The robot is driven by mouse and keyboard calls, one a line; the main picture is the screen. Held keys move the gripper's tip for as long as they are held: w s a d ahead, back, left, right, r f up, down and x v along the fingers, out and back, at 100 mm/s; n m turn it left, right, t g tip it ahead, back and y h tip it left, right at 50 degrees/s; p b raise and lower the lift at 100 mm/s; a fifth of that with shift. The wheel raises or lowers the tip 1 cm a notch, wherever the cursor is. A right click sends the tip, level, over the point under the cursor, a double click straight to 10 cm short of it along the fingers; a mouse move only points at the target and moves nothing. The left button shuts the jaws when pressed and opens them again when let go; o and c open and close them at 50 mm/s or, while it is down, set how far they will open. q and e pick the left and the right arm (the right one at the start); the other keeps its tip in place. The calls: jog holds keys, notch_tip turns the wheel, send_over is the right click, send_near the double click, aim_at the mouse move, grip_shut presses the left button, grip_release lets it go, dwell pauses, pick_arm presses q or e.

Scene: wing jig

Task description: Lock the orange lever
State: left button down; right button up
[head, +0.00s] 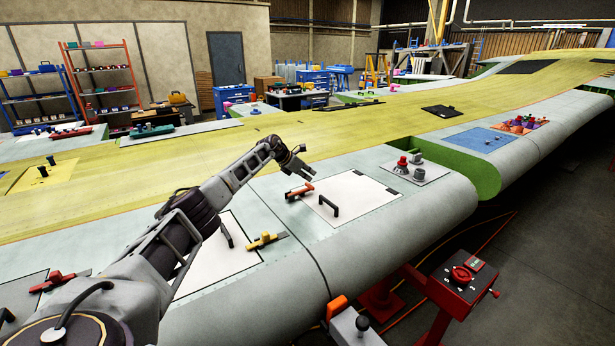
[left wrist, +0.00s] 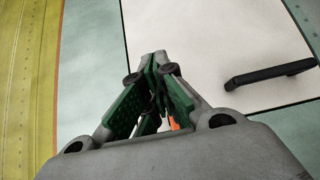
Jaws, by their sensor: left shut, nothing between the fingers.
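The orange lever (head: 300,190) lies on the pale wing skin at the left edge of a white panel (head: 345,196) with a black handle. My left gripper (head: 306,173) is just above and behind it in the head view, its fingers shut with nothing between them. In the left wrist view, the closed green-padded fingers (left wrist: 155,66) point at the panel's edge. A small bit of orange (left wrist: 174,124) shows behind them; most of the lever is hidden there. I cannot tell whether the fingers touch it. My right gripper is not in view.
A black handle (head: 329,206) stands up from the panel, close to the lever. A yellow lever (head: 265,241) sits nearer, beside another white panel. Red and grey knobs (head: 408,168) stand on a plate to the right. The yellow wing surface behind is mostly flat and clear.

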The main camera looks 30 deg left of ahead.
pick_arm(q)
notch_tip(320, 180, up, 2)
jog(key=shift+r+p, duration=0.25)
jog(key=shift+p, duration=0.35)
jog(key=shift+w+d+r, duration=0.1)
jog(key=shift+w+r, duration=0.2)
jog(key=shift+r, duration=0.25)
notch_tip(320, 180, up, 8)
jog(key=w+d+b, duration=0.1)
jog(key=w+b, duration=0.1)
jog(key=shift+w+r, duration=0.15)
jog(key=shift+w, duration=0.05)
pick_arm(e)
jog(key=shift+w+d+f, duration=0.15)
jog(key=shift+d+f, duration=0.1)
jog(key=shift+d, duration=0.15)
